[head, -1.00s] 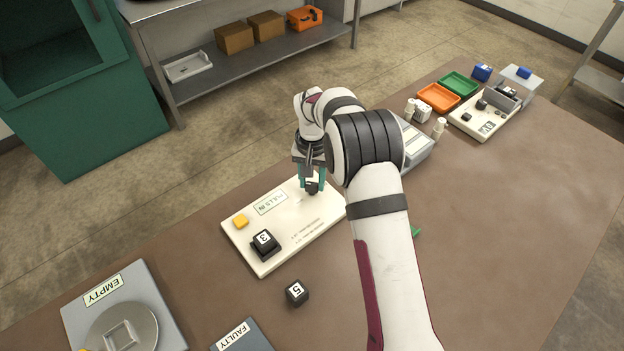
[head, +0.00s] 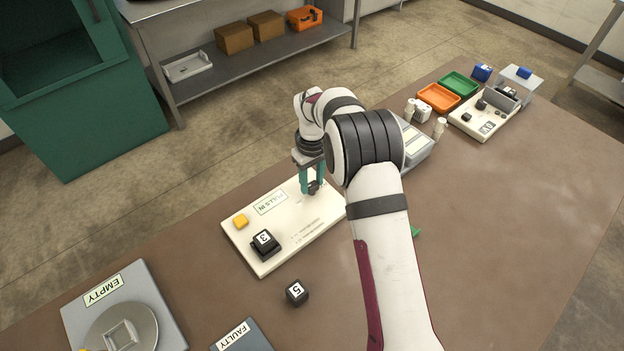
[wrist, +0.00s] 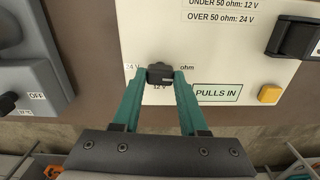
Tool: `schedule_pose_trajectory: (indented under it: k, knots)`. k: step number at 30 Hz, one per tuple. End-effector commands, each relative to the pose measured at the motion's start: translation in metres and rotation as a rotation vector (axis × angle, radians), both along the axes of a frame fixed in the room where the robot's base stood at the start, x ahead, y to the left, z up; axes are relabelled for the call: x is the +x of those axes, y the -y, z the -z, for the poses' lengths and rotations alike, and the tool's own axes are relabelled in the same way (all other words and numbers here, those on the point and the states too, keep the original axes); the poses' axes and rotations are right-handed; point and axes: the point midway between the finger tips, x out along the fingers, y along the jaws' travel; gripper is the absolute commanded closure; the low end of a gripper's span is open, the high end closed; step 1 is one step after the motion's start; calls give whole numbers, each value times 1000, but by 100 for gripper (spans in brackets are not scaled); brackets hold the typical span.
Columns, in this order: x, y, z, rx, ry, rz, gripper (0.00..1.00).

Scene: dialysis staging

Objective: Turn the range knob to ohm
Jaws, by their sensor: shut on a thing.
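The range knob (wrist: 160,74) is a small black knob on a cream panel (wrist: 228,50). In the wrist view the labels around it read "24 V" to its left, "12 V" below and "ohm" to its right. My gripper (wrist: 161,76) has its two teal fingers on either side of the knob and is shut on it. In the head view my gripper (head: 313,188) is at the right end of the panel (head: 290,245), and the knob (head: 314,188) shows dark between the fingertips. The knob's pointer is too small to read for certain.
The panel also has a yellow button (wrist: 269,94), a "PULLS IN" label (wrist: 217,93) and a black block marked 3 (head: 265,242). A block marked 5 (head: 297,292) lies in front. A grey device (wrist: 30,85) stands beside the panel. The table's right front is clear.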

Motion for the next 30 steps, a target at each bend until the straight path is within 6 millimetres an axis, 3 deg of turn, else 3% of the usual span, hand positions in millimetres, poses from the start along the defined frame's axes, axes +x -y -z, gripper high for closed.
schedule_pose_trajectory:
  k: [23, 24, 28, 30]
  knots:
    - [0, 0, -1, 1, 1, -94, 100]
    - [0, 0, -1, 1, 1, -94, 54]
    - [0, 0, -1, 0, 0, -94, 31]
    - [0, 0, -1, 0, 0, -94, 28]
